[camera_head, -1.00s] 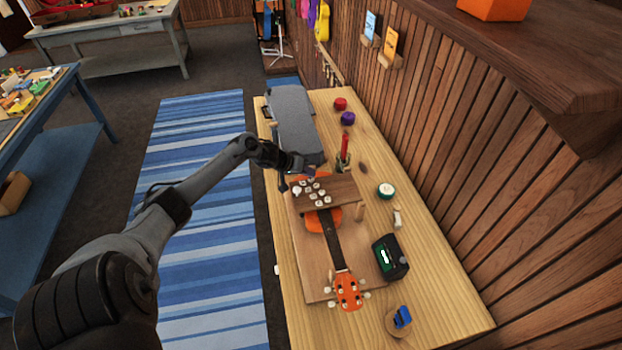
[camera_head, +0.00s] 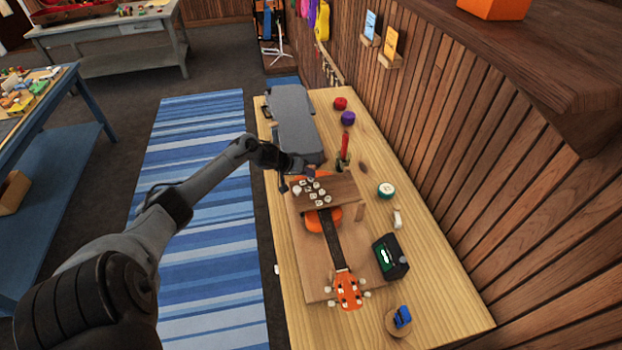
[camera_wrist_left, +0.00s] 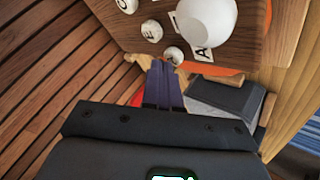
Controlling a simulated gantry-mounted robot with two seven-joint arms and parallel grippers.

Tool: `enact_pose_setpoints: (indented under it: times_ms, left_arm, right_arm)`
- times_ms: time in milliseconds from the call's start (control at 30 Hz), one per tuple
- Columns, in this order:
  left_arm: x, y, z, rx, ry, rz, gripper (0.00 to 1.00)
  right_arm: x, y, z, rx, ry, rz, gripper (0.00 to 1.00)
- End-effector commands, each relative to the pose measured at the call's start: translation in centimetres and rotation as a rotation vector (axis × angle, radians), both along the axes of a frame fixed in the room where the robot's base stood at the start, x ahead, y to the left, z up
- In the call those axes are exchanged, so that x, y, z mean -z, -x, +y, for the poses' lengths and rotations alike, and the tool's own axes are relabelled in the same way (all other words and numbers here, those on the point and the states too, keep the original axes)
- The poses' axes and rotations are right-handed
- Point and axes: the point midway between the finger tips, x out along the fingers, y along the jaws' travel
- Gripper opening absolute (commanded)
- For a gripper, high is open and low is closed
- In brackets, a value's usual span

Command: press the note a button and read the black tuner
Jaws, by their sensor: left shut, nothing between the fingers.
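The wooden board with several white note buttons (camera_head: 345,187) stands over the orange ukulele (camera_head: 349,290). In the left wrist view, a white button (camera_wrist_left: 173,54) sits beside the label A (camera_wrist_left: 203,53). My left gripper (camera_head: 284,186) is shut and empty at the board's far left edge. In the wrist view its purple fingertips (camera_wrist_left: 163,66) end close to that button; I cannot tell whether they touch it. The black tuner (camera_head: 397,266) stands right of the ukulele's neck. Its screen (camera_head: 384,256) shows a green-white marking too small to read.
A grey case (camera_head: 292,120) lies at the bench's far end. Red (camera_head: 340,103) and purple (camera_head: 348,118) round things, a red upright item (camera_head: 345,147), a round tin (camera_head: 386,190) and a blue item (camera_head: 402,316) stand along the wooden bench (camera_head: 440,300). A plank wall borders the right.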

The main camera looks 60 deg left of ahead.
Motion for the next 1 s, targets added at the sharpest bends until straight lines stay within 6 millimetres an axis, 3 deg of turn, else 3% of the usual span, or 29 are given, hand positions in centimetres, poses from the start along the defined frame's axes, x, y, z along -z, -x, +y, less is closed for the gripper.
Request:
enact_pose_setpoints:
  times_ms: [733, 1000]
  left_arm:
    - [0.5, 0.0, 0.0, 0.000, 0.000, 0.001, 0.00]
    - [-0.3, 0.0, -0.1, 0.000, 0.001, 0.002, 0.00]
  right_arm:
    - [0.1, 0.0, -0.1, -0.002, 0.004, -0.001, 0.43]
    - [-1.1, 0.0, 0.1, 0.001, -0.002, 0.000, 0.43]
